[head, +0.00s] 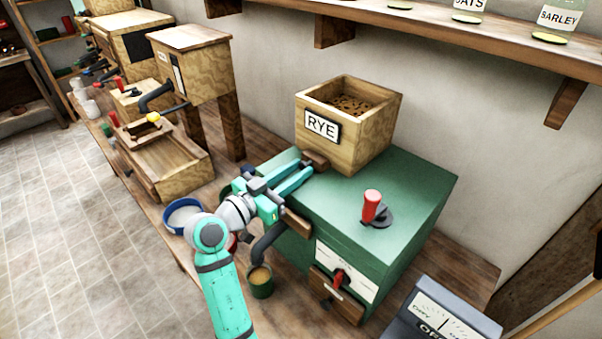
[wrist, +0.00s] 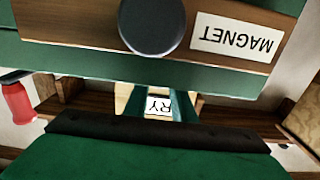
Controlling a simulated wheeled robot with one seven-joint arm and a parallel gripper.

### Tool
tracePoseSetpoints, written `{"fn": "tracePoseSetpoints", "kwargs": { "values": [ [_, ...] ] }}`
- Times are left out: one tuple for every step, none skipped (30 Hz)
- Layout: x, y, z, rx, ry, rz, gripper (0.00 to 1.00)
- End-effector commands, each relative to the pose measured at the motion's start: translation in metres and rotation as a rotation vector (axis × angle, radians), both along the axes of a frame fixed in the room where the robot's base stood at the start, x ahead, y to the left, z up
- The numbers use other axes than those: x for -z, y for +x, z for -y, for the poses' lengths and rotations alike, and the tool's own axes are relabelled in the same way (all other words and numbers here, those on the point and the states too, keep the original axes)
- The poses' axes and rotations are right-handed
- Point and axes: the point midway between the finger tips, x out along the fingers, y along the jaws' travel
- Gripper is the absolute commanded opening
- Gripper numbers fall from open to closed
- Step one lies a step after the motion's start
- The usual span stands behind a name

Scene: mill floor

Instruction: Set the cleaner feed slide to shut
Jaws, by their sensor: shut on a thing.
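The green cleaner (head: 405,195) stands on the bench, with the wooden hopper (head: 365,135) labelled RYE on top. A small brown wooden feed slide (head: 317,158) sticks out at the hopper's lower front left corner. My gripper (head: 310,168) reaches over the cleaner's left edge and its jaws are shut on the slide's end. The fingers hide part of the slide, so I cannot tell how far it is pushed in. In the wrist view the RYE label (wrist: 157,105) shows upside down and partly hidden.
A red lever (head: 371,206) stands on the cleaner's top. A wooden MAGNET drawer front with a dark knob (wrist: 150,25) fills the top of the wrist view. A dial box (head: 440,315) is at lower right.

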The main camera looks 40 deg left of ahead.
Motion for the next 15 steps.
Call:
{"fn": "tracePoseSetpoints", "kwargs": {
  "values": [
    [-0.0003, 0.0036, 0.0003, 0.001, 0.000, 0.001, 0.00],
    [-0.0004, 0.0037, 0.0003, 0.001, 0.000, 0.001, 0.00],
    [-0.0005, 0.0039, 0.0003, 0.001, 0.000, 0.001, 0.00],
    [-0.0005, 0.0039, 0.0004, 0.001, 0.000, 0.001, 0.00],
    [-0.0006, 0.0040, 0.0003, 0.001, 0.000, 0.001, 0.00],
    [-0.0006, 0.0041, 0.0004, 0.001, 0.001, 0.001, 0.28],
    [-0.0006, 0.0041, 0.0006, 0.002, 0.001, 0.001, 0.35],
    [-0.0007, 0.0040, 0.0006, 0.002, 0.001, 0.001, 0.41],
    [-0.0007, 0.0036, 0.0004, 0.001, 0.001, 0.001, 0.41],
    [-0.0007, 0.0032, 0.0002, 0.001, 0.001, 0.001, 0.41],
    [-0.0007, 0.0030, 0.0000, 0.000, 0.001, 0.001, 0.41],
    [-0.0007, 0.0027, -0.0001, 0.000, 0.000, 0.001, 0.41],
    [-0.0006, 0.0026, -0.0001, 0.000, 0.000, 0.001, 0.41],
    [-0.0006, 0.0025, -0.0001, 0.000, 0.000, 0.001, 0.41],
    [-0.0006, 0.0023, -0.0001, 0.000, 0.000, 0.001, 0.41]
  ]
}}
